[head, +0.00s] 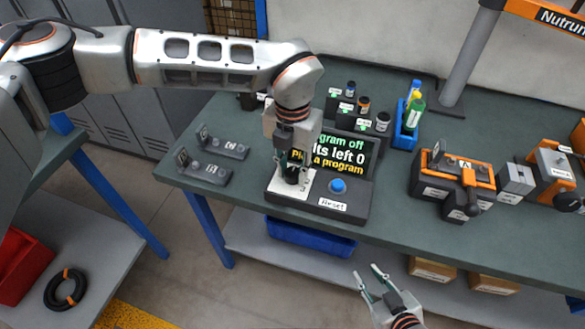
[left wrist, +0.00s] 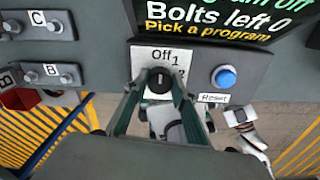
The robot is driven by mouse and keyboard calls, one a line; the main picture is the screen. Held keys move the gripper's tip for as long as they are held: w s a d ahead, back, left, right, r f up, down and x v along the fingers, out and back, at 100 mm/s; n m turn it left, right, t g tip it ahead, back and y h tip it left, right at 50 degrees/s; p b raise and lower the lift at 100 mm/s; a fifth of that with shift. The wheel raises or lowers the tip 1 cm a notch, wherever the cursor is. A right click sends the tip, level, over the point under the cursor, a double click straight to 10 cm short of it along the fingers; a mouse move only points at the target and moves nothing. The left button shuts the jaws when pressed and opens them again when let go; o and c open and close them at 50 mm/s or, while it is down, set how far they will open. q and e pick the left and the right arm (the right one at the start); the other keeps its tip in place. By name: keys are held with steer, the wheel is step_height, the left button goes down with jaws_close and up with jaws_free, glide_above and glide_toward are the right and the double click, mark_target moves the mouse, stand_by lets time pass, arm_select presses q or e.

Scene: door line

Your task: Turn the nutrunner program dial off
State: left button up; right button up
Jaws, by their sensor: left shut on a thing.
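The black program dial (left wrist: 160,82) sits on a white plate marked Off, 1 and a partly hidden 2 in the left wrist view. A pale mark on the dial faces up, roughly towards Off. The control box's screen (head: 345,153) reads program off, bolts left 0, pick a program; its left part is hidden in the head view. My left gripper (head: 291,172) is shut on the dial, a finger on each side. My right gripper (head: 371,278) is open and empty in front of the bench.
A blue button (head: 338,186) labelled Reset is right of the dial. Small labelled holders (head: 222,144) lie to the left. Small jars (head: 363,104) and a blue bin (head: 405,133) with bottles stand behind. An orange-and-black fixture (head: 455,180) stands right on the green bench (head: 400,215).

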mark_target(293, 171)
arm_select(q)
steer(key=shift+w+r, duration=0.1)
steer(key=o, duration=1.1)
step_height(293, 171, up, 12)
steer(key=shift+f, duration=0.1)
stand_by(0.3)
